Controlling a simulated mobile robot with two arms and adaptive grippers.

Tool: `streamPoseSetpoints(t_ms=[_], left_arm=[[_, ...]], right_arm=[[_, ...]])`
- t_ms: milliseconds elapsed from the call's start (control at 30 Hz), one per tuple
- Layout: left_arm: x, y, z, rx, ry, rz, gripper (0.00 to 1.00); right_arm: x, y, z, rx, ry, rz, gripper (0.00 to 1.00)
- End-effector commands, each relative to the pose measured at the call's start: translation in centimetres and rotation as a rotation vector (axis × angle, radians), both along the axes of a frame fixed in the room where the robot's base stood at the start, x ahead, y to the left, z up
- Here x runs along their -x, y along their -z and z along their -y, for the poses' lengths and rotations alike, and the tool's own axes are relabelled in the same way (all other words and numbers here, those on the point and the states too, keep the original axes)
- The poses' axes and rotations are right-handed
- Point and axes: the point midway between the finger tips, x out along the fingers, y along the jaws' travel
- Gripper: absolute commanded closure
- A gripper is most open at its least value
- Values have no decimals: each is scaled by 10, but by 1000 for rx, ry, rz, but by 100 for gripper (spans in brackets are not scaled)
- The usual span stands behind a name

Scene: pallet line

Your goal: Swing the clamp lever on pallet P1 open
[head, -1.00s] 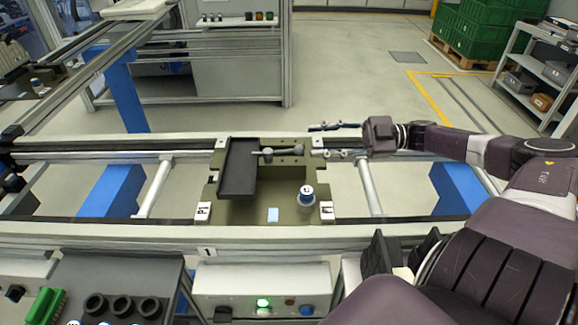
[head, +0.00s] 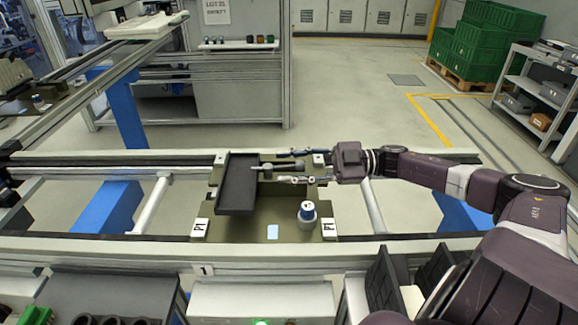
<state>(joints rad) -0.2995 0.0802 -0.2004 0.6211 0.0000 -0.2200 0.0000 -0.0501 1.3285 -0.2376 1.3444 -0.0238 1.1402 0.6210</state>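Pallet P1 (head: 250,230) is an olive plate on the conveyor rails, with white P1 labels at its front corners. A dark tray-like block (head: 237,185) lies on its left part. The clamp lever (head: 264,169), a small grey bar on a post, is at the back, right of the block. My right gripper (head: 286,166) reaches in from the right. Its two fingers are apart, one beyond the lever and one on the near side, and the lever's right end lies between or under them. I cannot tell whether they touch it. My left gripper is not in view.
A white and blue capped cylinder (head: 307,214) stands on the pallet's front right. A light blue patch (head: 273,231) is at the front middle. Conveyor rails (head: 110,158) run left and right. Green crates (head: 490,35) and a shelf (head: 540,85) stand far off.

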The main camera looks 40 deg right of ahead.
Motion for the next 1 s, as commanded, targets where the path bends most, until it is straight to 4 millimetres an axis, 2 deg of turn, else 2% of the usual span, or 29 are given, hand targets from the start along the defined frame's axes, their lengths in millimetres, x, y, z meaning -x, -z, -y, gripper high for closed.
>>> streamPoseSetpoints(t_ms=[267,600,1000], left_arm=[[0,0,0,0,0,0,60],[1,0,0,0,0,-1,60],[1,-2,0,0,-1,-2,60]], right_arm=[[-1,0,-1,0,1,-1,64],[-1,0,-1,1,1,0,99],[-1,0,-1,0,3,-1,100]])
